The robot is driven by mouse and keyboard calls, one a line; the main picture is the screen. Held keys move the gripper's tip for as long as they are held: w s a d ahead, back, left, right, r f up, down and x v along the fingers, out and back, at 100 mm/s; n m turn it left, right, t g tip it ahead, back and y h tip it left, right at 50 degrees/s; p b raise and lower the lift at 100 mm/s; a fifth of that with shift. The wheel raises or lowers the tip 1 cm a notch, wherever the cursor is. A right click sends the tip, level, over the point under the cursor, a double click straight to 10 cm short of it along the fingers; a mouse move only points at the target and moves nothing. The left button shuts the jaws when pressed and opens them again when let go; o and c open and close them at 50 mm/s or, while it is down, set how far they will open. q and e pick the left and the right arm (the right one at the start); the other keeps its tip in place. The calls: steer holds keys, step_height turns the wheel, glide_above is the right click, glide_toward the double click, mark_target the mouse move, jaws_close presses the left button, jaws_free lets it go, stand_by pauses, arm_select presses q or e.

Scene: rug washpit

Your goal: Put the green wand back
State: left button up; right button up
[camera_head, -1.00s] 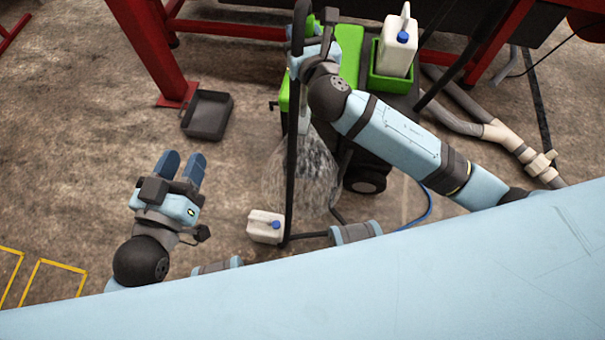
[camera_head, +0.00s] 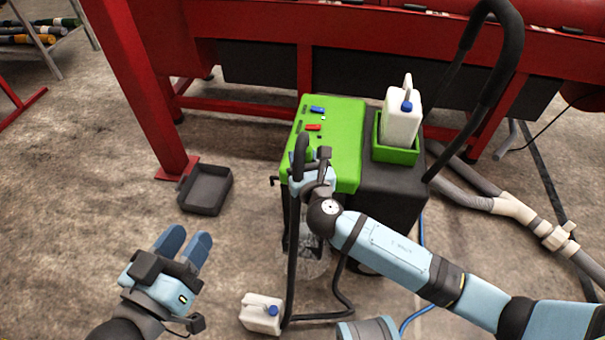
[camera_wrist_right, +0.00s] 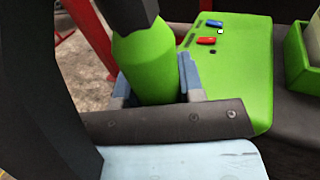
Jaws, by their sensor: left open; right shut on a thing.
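The green wand shows best in the right wrist view (camera_wrist_right: 146,66), as a green grip with a black part above it. My right gripper (camera_wrist_right: 156,82) is shut around the green grip, one finger on each side. In the head view the right gripper (camera_head: 312,172) holds the wand (camera_head: 309,153) at the left front edge of the green-topped machine (camera_head: 343,130). I cannot tell whether the wand touches the machine. A black hose (camera_head: 291,250) hangs near the gripper. The wand's lower end is unclear. My left gripper (camera_head: 186,247) is open and empty, over the floor at lower left.
A white jug (camera_head: 401,125) stands in a green tray (camera_head: 396,154) on the machine, beside a tall black handle (camera_head: 497,75). Another white jug (camera_head: 262,314) stands on the floor near the hose. A black tray (camera_head: 206,190) lies by a red post (camera_head: 146,90). Grey pipes (camera_head: 500,204) lie right.

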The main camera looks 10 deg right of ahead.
step_height(320, 180, down, 4)
steer(key=shift+r+b, duration=0.1)
steer(key=shift+b, duration=0.8)
arm_select(q)
step_height(320, 180, down, 2)
steer(key=shift+w+f+m+g, duration=0.1)
steer(key=shift+f+m+g, duration=0.15)
steer(key=shift+g, duration=0.25)
arm_select(e)
steer(key=shift+f, duration=0.65)
steer(key=o, duration=0.9)
arm_select(q)
steer(key=shift+r, duration=0.1)
